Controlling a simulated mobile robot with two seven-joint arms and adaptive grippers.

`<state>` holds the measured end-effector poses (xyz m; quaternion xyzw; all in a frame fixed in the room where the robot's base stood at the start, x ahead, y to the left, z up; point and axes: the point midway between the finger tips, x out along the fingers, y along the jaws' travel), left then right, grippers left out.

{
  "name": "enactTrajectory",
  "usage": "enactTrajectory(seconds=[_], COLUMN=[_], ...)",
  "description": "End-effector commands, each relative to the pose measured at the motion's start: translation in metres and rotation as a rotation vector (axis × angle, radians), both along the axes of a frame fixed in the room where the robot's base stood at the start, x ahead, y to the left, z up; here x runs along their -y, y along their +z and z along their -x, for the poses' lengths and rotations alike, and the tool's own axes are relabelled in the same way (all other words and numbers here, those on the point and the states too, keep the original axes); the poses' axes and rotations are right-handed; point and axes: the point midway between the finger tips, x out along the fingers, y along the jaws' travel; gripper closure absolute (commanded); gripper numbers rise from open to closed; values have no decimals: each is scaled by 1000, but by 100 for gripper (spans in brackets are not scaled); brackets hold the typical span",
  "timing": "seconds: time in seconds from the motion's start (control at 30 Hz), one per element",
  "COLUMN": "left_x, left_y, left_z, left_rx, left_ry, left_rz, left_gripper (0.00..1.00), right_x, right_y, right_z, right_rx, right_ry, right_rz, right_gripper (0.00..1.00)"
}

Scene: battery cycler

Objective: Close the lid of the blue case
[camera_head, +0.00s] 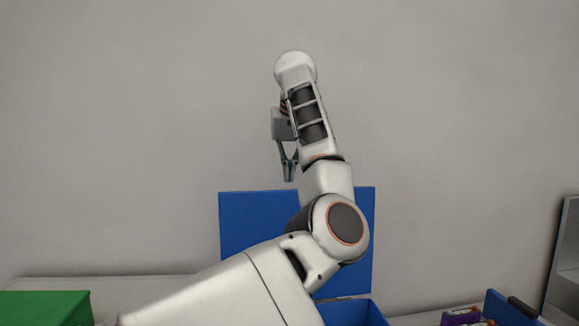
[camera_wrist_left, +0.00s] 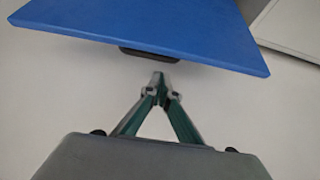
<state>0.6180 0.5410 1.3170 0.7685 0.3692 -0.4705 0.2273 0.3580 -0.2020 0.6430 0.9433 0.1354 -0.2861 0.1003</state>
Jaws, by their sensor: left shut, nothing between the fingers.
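The blue case (camera_head: 352,311) stands at the bottom middle of the head view, largely hidden behind my left arm. Its blue lid (camera_head: 250,222) stands upright, open, at the back of the case. My left gripper (camera_head: 290,178) points down just above the lid's top edge, shut and empty. In the left wrist view the gripper (camera_wrist_left: 160,80) has its fingertips together, apart from the lid (camera_wrist_left: 150,25) at the top of the picture. A dark handle (camera_wrist_left: 148,55) shows at the lid's edge. My right gripper is in neither view.
A green box (camera_head: 45,307) stands at the lower left on the pale worktop (camera_head: 120,288). At the lower right are small purple and red items (camera_head: 462,317), another blue container (camera_head: 508,308) and a grey cabinet (camera_head: 566,260). The space above the lid is free apart from my arm.

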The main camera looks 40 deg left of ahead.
Motion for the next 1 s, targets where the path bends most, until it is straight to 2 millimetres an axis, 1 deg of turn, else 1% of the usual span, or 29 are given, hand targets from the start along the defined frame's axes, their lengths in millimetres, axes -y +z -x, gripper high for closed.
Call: enactTrajectory(seconds=[0.03,0.1,0.3,0.5,0.87,1.0], left_x=[-4,-8,-17,-19,-20,-21], left_y=[-11,-21,-41,-47,-47,-48], left_z=[-2,-6,-12,-15,-15,-15], left_rx=[-4,-4,-2,-1,1,10], left_ry=[1,0,1,0,0,1], left_rz=[-1,0,-2,-2,-5,-18], left_gripper=[100,100,100,100,100,100], right_x=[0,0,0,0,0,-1], right_y=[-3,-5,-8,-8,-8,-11], right_z=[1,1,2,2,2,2], right_rx=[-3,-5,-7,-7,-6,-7], right_ry=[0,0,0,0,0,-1], right_rz=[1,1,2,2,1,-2], right_gripper=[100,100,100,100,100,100])
